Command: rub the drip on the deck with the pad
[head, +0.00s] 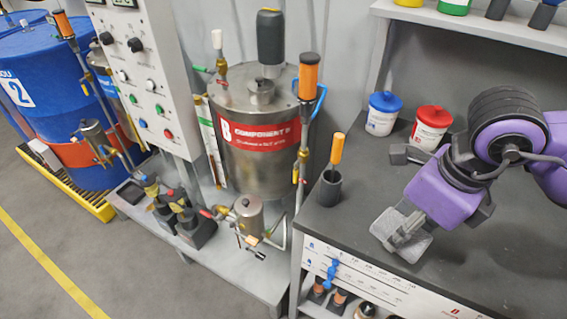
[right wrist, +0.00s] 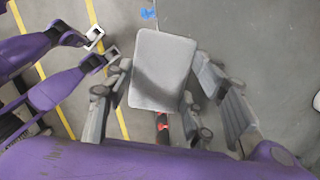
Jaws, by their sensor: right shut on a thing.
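My right gripper (head: 405,226) reaches in from the right over the dark grey bench top (head: 350,228). It is shut on a flat grey pad (head: 416,246), near the bench's front edge. In the right wrist view the pad (right wrist: 162,65) is a rounded rectangle with a darker band across it, between the two fingers. I cannot tell whether the pad touches the bench top. No drip can be made out; the pad and arm hide part of the bench.
A dark cup (head: 330,190) with an orange-handled tool stands at the bench's left edge. A blue-lidded tub (head: 382,120) and a red-lidded tub (head: 430,130) stand at the back. A steel tank (head: 258,165) stands left of the bench. The bench top between cup and pad is clear.

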